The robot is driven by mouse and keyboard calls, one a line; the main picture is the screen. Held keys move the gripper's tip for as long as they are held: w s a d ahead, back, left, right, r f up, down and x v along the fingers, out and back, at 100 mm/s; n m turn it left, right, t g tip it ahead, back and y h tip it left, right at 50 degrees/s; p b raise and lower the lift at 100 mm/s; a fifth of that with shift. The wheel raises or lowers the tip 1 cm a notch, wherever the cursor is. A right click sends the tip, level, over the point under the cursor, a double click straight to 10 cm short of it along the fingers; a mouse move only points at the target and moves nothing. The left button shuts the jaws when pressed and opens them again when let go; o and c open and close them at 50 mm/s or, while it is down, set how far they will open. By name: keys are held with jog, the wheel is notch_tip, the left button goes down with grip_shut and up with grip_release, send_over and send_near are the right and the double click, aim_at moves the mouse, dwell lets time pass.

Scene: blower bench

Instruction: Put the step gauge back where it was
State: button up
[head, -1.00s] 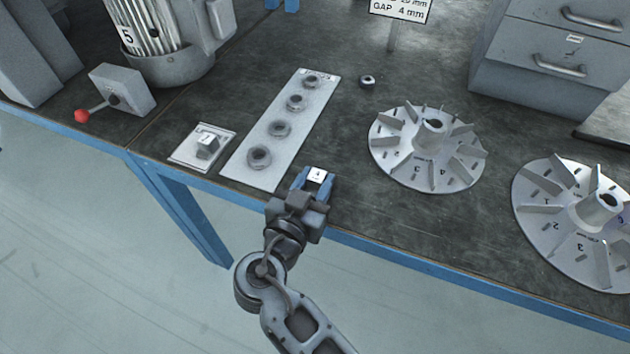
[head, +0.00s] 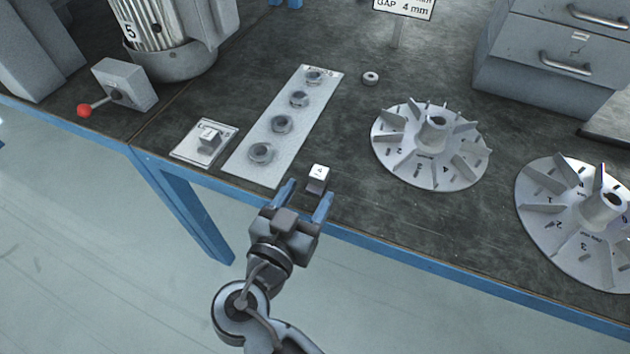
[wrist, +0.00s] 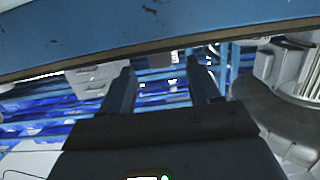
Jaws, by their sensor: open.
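A small block with a white top marked 4, apparently the step gauge (head: 318,178), stands on the dark bench near its front edge, right of the long plate's lower end. My gripper (head: 304,197) is open and empty, just in front of the block on the near side. Its two blue fingers are apart and clear of the block in the head view. The wrist view shows the open fingers (wrist: 160,80) with nothing between them; the block is not visible there.
A long plate (head: 268,128) with several nuts and a small plate (head: 184,150) bearing another block (head: 209,138) lie left. Bladed discs (head: 432,145) (head: 590,225) lie right. A ring (head: 370,78) is farther back. A red-knobbed lever box (head: 128,84) and motor stand back left.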

jog(key=v, duration=0.7)
jog(key=d+f, duration=0.2)
jog(key=d+f+n+g+y, duration=0.1)
jog(key=d, duration=0.1)
jog(key=d+f+n, duration=0.1)
jog(key=d+f, duration=0.1)
jog(key=shift+s+f+y+b, duration=0.25)
jog(key=shift+f+y+b, duration=0.05)
jog(key=shift+f, duration=0.05)
jog(key=s+d+f+n+g+y, duration=0.35)
jog(key=s+d+f, duration=0.35)
jog(key=s+d, duration=0.4)
jog(key=s+d+r+t, duration=0.2)
jog(key=s+d+r, duration=0.3)
jog(key=s+r, duration=0.2)
jog(key=s+d+r+m+t, duration=0.1)
jog(key=s+d+r, duration=0.4)
jog(key=r, duration=0.7)
jog(key=shift+s+r+t, duration=0.15)
jog(key=shift+s+t, duration=0.5)
jog(key=shift+s, duration=0.55)
jog(key=shift+m+y, duration=0.25)
jog(key=shift+r+p, duration=1.1)
